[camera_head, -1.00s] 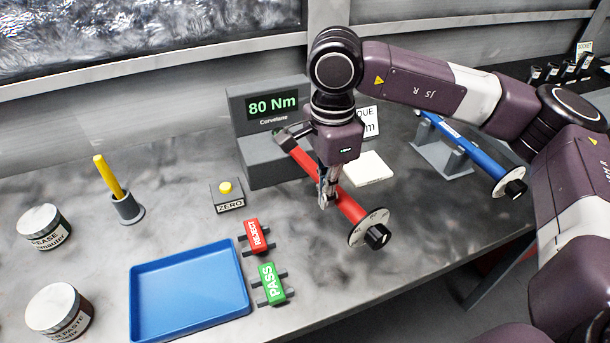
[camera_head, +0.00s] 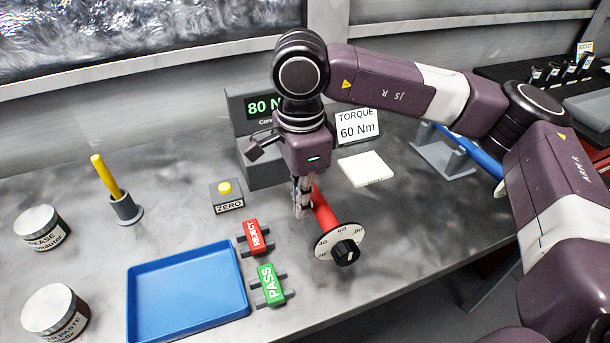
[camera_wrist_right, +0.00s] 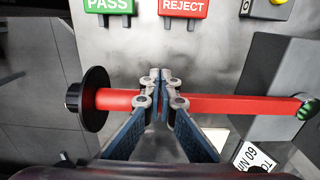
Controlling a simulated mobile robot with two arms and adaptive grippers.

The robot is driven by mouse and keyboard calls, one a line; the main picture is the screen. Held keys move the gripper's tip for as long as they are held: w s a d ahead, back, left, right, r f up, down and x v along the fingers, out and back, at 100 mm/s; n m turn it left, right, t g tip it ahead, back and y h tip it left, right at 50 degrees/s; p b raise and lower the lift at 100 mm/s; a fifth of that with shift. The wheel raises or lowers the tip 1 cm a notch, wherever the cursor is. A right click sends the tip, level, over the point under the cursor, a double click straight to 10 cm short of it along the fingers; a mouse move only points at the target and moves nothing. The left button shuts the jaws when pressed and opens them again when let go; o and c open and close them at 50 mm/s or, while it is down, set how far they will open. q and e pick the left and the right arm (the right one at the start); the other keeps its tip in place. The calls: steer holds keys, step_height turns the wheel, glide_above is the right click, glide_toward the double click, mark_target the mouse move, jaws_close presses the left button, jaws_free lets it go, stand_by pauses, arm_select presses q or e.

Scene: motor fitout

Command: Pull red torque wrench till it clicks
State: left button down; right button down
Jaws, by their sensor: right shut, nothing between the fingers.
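The red torque wrench (camera_head: 323,211) reaches from the grey tester (camera_head: 257,172) towards the table's front edge, with a white dial and black knob (camera_head: 343,246) at its near end. In the right wrist view the wrench (camera_wrist_right: 235,104) runs across the picture behind my fingers. My right gripper (camera_head: 302,212) is shut, its fingers pointing down at the wrench handle, with nothing held between them. In the right wrist view the gripper (camera_wrist_right: 160,75) overlaps the bar; I cannot tell whether it touches it. My arm hides part of the wrench and display (camera_head: 257,106). My left gripper is out of view.
A card (camera_head: 357,126) reads "TORQUE 60 Nm". The yellow ZERO button (camera_head: 225,188), red REJECT block (camera_head: 256,236), green PASS block (camera_head: 270,284) and empty blue tray (camera_head: 188,290) lie to the left. A blue wrench (camera_head: 472,153) rests on a stand at right.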

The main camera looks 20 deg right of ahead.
steer(key=shift+a, duration=0.35)
step_height(320, 180, up, 9)
steer(key=p, duration=0.4)
stand_by(0.5)
